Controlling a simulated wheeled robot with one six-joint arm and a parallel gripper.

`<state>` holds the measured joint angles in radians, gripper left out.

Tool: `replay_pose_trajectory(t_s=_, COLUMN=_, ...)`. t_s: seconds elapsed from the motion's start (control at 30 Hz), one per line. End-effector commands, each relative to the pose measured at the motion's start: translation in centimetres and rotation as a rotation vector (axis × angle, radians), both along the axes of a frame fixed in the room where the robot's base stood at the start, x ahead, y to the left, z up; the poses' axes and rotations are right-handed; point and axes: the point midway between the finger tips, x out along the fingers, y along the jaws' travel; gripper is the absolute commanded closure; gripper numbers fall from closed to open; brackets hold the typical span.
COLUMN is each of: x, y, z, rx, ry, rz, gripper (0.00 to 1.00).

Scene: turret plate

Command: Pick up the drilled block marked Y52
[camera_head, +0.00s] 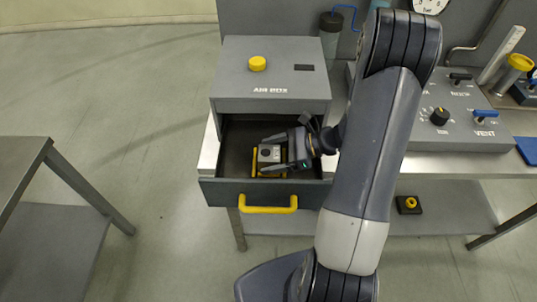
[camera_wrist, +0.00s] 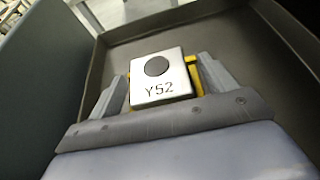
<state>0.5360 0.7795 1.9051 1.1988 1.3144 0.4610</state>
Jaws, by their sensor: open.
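The drilled block marked Y52 (camera_wrist: 158,78) shows in the wrist view as a light grey block with a dark round hole and black lettering. It sits in a yellow holder (camera_wrist: 196,76) inside the open drawer. In the head view the block (camera_head: 269,154) lies in the drawer (camera_head: 232,150) under the grey box. My gripper (camera_head: 270,153) reaches into the drawer from the right with its jaws open, one finger on each side of the block. In the wrist view my gripper (camera_wrist: 165,85) also has a finger on either side of it. Whether the fingers touch the block, I cannot tell.
The drawer's front with its yellow handle (camera_head: 268,205) faces the near side. The grey box (camera_head: 272,75) with a yellow knob overhangs the drawer's back. A control panel (camera_head: 462,115) stands to the right. Another table (camera_head: 25,165) is at left, with open floor between.

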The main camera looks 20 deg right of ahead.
Motion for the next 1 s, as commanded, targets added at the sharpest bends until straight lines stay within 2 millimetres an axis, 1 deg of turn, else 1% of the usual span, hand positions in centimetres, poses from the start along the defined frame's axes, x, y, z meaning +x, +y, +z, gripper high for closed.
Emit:
replay_pose_trajectory(t_s=0.03, x=0.1, y=0.49, z=-0.14, rx=0.002, ry=0.002, rz=0.001, gripper=0.2)
replay_pose_trajectory(t_s=0.1, x=0.21, y=0.82, z=-0.32, rx=0.001, ry=0.002, rz=0.001, gripper=0.2)
replay_pose_trajectory(t_s=0.33, x=0.29, y=0.88, z=-0.43, rx=0.0, ry=0.001, rz=-0.001, gripper=0.2)
replay_pose_trajectory(t_s=0.37, x=0.29, y=0.88, z=-0.43, rx=0.0, ry=0.001, rz=-0.001, gripper=0.22)
replay_pose_trajectory(t_s=1.0, x=0.29, y=0.86, z=-0.41, rx=0.0, ry=0.0, rz=-0.001, gripper=0.74)
